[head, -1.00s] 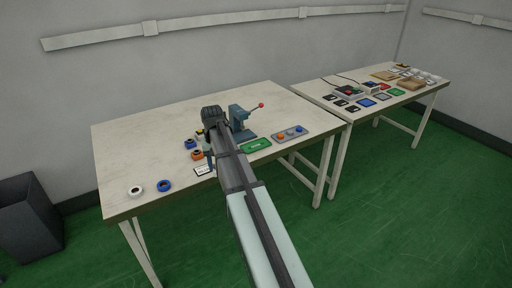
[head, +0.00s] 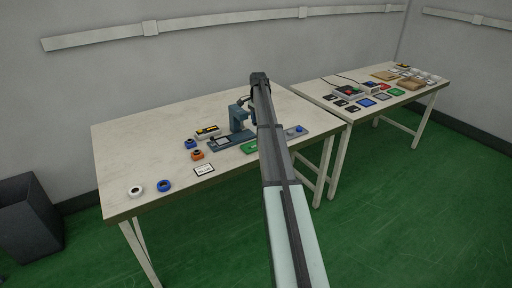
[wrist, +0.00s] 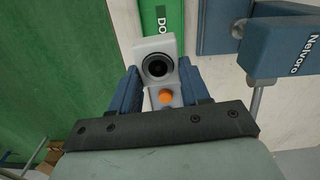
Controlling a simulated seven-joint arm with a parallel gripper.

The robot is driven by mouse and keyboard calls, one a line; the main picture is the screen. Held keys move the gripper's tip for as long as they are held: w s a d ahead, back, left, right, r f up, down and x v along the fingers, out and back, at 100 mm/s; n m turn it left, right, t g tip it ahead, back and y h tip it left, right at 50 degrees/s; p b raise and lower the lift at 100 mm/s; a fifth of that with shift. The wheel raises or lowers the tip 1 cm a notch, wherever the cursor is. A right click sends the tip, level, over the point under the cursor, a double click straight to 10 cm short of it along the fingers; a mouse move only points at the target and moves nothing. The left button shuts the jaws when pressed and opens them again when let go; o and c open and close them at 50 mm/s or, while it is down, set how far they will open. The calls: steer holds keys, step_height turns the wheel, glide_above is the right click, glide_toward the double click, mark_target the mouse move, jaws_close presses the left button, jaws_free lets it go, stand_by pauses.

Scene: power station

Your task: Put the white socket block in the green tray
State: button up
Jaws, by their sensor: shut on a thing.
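In the wrist view the white socket block (wrist: 150,45), with a round black socket in its face, is between the two blue fingers of my gripper (wrist: 160,77). My gripper is shut on it. The green tray (wrist: 176,22), with partly hidden white lettering, shows just beyond the block. I cannot tell the height of the block above it. In the head view the green tray (head: 248,148) lies near the table's front edge, partly covered by my arm. My gripper and the block are hidden there behind the arm.
A blue press-like fixture (head: 238,118) stands beside the tray; it also shows at right in the wrist view (wrist: 285,45). A grey panel (head: 301,131) with coloured knobs is right of the tray, partly hidden.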

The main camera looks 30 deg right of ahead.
steer(key=shift+w+d+m, duration=0.25)
steer(key=shift+w+m, duration=0.05)
steer(key=shift+m, duration=0.2)
steer(key=shift+f, duration=4.95)
steer(key=shift+f, duration=0.1)
steer(key=o, duration=1.1)
steer(key=shift+c, duration=0.2)
step_height(320, 180, up, 12)
steer(key=shift+r, duration=0.1)
